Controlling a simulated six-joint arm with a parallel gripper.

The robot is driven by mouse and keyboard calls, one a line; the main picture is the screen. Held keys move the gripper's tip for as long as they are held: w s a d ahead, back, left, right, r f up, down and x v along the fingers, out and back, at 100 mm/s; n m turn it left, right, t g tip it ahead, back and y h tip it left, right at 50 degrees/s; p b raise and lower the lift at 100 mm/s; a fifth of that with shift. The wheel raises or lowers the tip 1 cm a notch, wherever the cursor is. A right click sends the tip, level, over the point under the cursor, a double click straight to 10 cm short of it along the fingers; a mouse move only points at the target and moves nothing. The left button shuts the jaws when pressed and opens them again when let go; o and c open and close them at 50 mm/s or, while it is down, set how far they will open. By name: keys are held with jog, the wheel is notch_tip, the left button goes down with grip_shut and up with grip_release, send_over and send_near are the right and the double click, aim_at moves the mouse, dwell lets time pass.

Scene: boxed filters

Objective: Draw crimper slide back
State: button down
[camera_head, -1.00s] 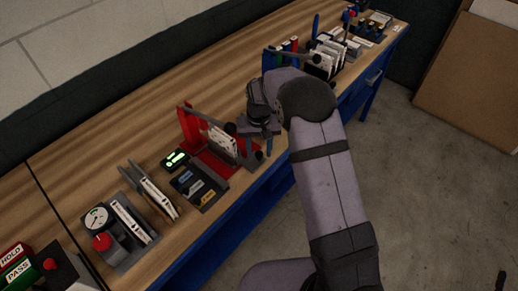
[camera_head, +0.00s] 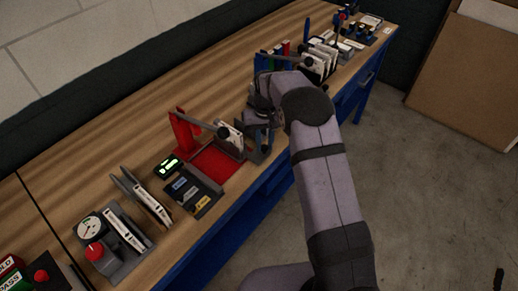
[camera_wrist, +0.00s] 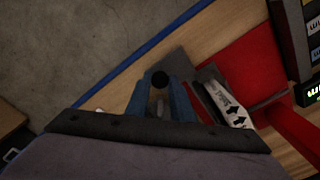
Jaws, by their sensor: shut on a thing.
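The crimper has a red upright post (camera_head: 184,131) with a lever ending in a dark knob, and a red base (camera_head: 214,161) lying bare beside the post. The slide, a grey plate (camera_wrist: 177,66), carries a white boxed filter (camera_head: 232,133) with black arrows, standing at the base's right end. The filter also shows in the wrist view (camera_wrist: 232,106), just right of my fingers. My gripper (camera_wrist: 160,98) is shut on the slide's handle, whose black round knob (camera_wrist: 160,79) shows between the two bluish fingers. In the head view my wrist partly hides the handle.
Left of the crimper are a small green display (camera_head: 168,166), a dark label tray (camera_head: 192,189), a rack of filters (camera_head: 147,197) and a gauge station (camera_head: 112,240). More filters stand in a rack (camera_head: 318,60) beyond my wrist. The table's blue front edge is close.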

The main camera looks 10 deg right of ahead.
jog(key=shift+w+d+r, duration=0.1)
jog(key=shift+w+d, duration=0.15)
jog(key=shift+w, duration=0.1)
jog(key=c, duration=1.5)
grip_release()
jog(key=shift+d, duration=0.1)
jog(key=shift+c, duration=0.2)
notch_tip(320, 180, up, 7)
jog(key=b, duration=0.3)
jog(key=shift+r, duration=0.15)
jog(key=shift+s, duration=0.1)
